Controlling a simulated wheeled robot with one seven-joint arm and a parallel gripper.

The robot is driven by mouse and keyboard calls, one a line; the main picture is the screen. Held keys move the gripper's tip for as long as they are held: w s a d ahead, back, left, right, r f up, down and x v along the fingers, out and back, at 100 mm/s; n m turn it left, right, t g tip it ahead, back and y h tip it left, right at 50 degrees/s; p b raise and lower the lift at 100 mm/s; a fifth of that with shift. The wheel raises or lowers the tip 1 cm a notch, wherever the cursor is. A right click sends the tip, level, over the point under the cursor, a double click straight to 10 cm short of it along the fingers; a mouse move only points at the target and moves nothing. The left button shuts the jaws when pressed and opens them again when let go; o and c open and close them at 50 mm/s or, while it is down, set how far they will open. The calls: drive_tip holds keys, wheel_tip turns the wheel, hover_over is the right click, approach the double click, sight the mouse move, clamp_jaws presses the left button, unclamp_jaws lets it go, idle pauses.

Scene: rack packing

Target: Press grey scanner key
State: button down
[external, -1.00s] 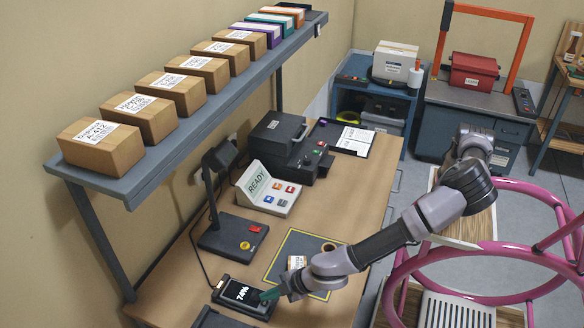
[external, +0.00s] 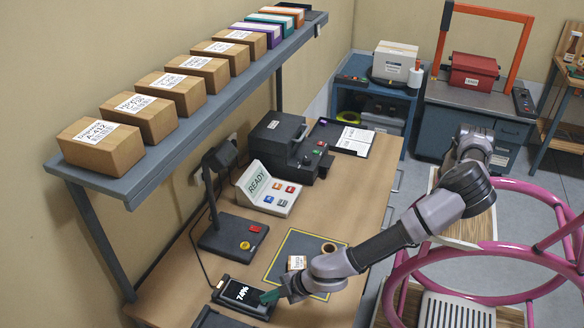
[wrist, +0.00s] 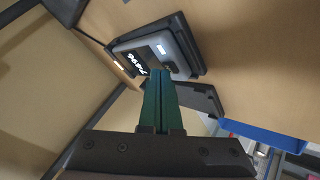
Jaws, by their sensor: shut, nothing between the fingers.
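A grey key is not clearly distinguishable; the fingers may hide part of the device's face.
A lamp-like stand (external: 232,237) with red and yellow buttons is behind the device. A READY panel (external: 268,190) and a black printer-like machine (external: 285,145) stand further back. A dark mat (external: 296,246) with a tape roll lies beside my arm. Boxes line the shelf above (external: 215,105).

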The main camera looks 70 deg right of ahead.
sight(269, 303)
idle(0.4)
drive_tip(key=shift+r, duration=0.45)
drive_tip(key=shift+r, duration=3)
